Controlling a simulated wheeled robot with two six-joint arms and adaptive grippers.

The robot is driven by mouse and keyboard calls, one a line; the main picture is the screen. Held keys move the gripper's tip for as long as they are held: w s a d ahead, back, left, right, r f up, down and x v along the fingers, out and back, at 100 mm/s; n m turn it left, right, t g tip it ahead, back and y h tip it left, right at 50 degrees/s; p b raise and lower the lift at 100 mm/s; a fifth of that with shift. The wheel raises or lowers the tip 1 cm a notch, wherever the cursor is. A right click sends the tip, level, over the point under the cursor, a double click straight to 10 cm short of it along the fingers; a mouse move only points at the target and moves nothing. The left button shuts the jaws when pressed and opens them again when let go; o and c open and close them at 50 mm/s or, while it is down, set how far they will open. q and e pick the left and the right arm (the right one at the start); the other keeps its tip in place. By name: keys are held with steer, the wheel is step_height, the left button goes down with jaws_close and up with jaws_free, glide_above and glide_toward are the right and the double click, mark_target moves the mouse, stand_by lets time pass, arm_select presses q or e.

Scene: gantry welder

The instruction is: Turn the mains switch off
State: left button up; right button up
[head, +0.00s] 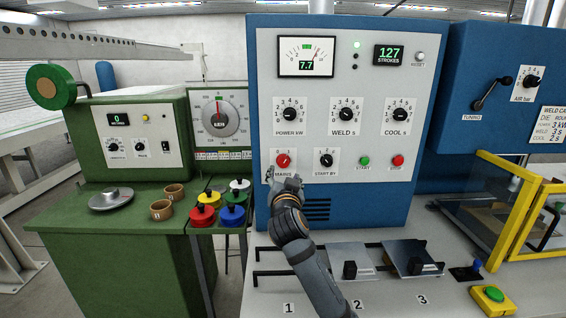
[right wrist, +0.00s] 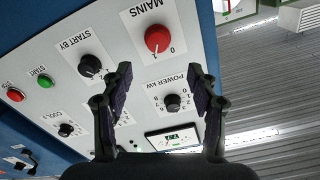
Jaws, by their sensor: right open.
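The mains switch is a red rotary knob (head: 283,160) on a white plate, low on the left of the blue cabinet's front panel. It shows upside down in the right wrist view (right wrist: 157,39), with the marks 0 and 1 beside it; its pale pointer line appears to be toward the 1. My right gripper (head: 284,177) is just below and in front of the knob in the head view. In the right wrist view its two fingers (right wrist: 161,75) are spread apart with nothing between them, and the knob lies beyond the tips. My left gripper is not in view.
The start-by knob (head: 326,159), green start button (head: 364,161) and red stop button (head: 398,161) are in the same row to the right. The power knob (head: 289,115) is above. Coloured pots (head: 202,215) stand at left; a yellow-framed guard (head: 510,205) is at right.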

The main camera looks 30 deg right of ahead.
mark_target(283, 164)
steer(key=p+x, duration=0.1)
steer(key=x, duration=0.3)
steer(key=shift+w+d+f, duration=0.1)
steer(key=shift+w+d, duration=0.15)
steer(key=shift+d, duration=0.05)
steer(key=p+x, duration=0.1)
steer(key=x, duration=0.3)
steer(key=shift+w+d+f, duration=0.15)
steer(key=shift+w, duration=0.25)
steer(key=shift+w+d+f, duration=0.15)
steer(key=shift+c, duration=0.6)
steer(key=c, duration=1)
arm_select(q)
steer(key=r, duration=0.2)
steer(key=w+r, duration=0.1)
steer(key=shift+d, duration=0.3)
arm_select(e)
steer(key=shift+c, duration=0.2)
